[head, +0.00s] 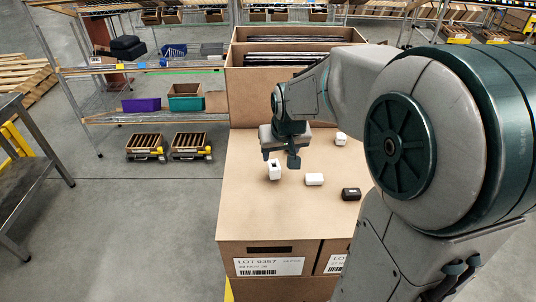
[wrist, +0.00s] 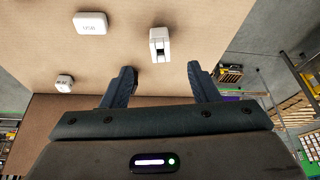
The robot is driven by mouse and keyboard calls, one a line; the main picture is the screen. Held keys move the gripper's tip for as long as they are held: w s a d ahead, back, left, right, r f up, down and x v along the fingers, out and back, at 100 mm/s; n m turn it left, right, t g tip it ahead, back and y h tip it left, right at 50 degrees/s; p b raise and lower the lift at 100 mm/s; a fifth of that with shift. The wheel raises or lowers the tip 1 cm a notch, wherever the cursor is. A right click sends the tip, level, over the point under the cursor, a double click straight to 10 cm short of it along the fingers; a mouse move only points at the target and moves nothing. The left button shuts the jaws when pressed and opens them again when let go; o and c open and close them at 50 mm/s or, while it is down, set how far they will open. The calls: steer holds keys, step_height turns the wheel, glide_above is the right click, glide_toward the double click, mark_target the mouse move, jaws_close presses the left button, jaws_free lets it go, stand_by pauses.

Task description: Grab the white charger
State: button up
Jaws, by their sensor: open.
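A white block with a dark slot, which looks like the white charger (head: 274,171), stands upright on the carton top in the head view. In the wrist view the charger (wrist: 160,44) lies just beyond my fingertips, roughly centred between them. My gripper (head: 280,159) is open and empty, pointing down close above and behind the charger. In the wrist view both fingers of my gripper (wrist: 161,69) are spread apart with nothing between them.
A white box with faint lettering (head: 314,179) lies right of the charger. A smaller white block (head: 340,138) is farther back, and a black box (head: 351,194) sits near the front right. A tall open carton (head: 240,90) stands behind the carton top (head: 245,205).

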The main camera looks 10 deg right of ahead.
mark_target(274, 166)
steer(key=x, duration=0.4)
steer(key=w+x, duration=0.1)
steer(key=x, duration=0.4)
steer(key=shift+r, duration=0.1)
steer(key=shift+w+p+x, duration=0.15)
steer(key=shift+x, duration=1.15)
steer(key=shift+w+p+x, duration=0.1)
steer(key=shift+p+x, duration=0.05)
steer(key=shift+x, duration=1.1)
steer(key=shift+r, duration=0.1)
steer(key=shift+c, duration=0.3)
steer(key=c, duration=1)
